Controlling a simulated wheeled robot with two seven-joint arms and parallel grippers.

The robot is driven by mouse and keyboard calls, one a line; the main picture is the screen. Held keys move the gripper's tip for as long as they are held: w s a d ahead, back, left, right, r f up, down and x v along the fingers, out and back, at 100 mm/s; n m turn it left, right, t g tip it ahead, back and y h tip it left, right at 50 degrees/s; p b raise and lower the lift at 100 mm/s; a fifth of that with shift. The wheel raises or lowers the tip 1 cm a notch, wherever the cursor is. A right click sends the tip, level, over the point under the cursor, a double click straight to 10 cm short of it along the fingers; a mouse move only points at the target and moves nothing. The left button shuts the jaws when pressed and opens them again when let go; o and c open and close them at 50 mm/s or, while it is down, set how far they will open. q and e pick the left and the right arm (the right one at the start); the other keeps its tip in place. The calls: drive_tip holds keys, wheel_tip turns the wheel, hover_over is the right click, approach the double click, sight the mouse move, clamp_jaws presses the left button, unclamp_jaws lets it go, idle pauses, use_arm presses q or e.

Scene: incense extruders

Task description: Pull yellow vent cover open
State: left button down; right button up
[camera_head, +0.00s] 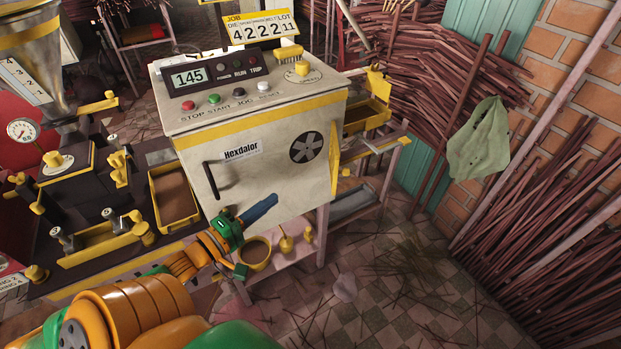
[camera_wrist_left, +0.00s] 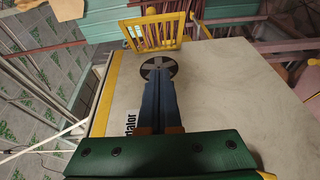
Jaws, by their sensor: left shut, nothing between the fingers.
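The yellow vent cover (camera_head: 334,152) shows nearly edge-on at the right edge of the pale Hexdalor cabinet (camera_head: 270,190) in the head view. In the left wrist view it looks like a yellow slatted frame (camera_wrist_left: 153,31) beyond the cabinet's far edge. I cannot tell how far it stands from the cabinet side. My left gripper (camera_head: 274,199) is in front of the cabinet's lower front face, left of and below the cover, and apart from it. Its blue fingers (camera_wrist_left: 158,84) are shut together and empty, pointing toward the cover. My right gripper is not in view.
A dark door handle (camera_head: 212,180) and a round black fan grille (camera_head: 306,148) are on the cabinet front. A yellow tray (camera_head: 366,117) and shelf rails stand right of the cabinet. A low shelf with yellow cups (camera_head: 257,252) lies below.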

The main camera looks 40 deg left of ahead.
use_arm(q)
drive_tip(key=r, duration=0.1)
approach(333, 169)
drive_tip(key=w+a, duration=0.3)
drive_tip(key=w, duration=0.1)
drive_tip(key=d, duration=0.1)
drive_tip(key=w+d, duration=0.1)
drive_tip(key=shift+w+d+f+h, duration=0.25)
drive_tip(key=shift+w+h, duration=0.05)
drive_tip(key=shift+w, duration=0.1)
drive_tip(key=shift+w+d, duration=0.2)
drive_tip(key=shift+d, duration=0.15)
drive_tip(key=shift+a, duration=0.1)
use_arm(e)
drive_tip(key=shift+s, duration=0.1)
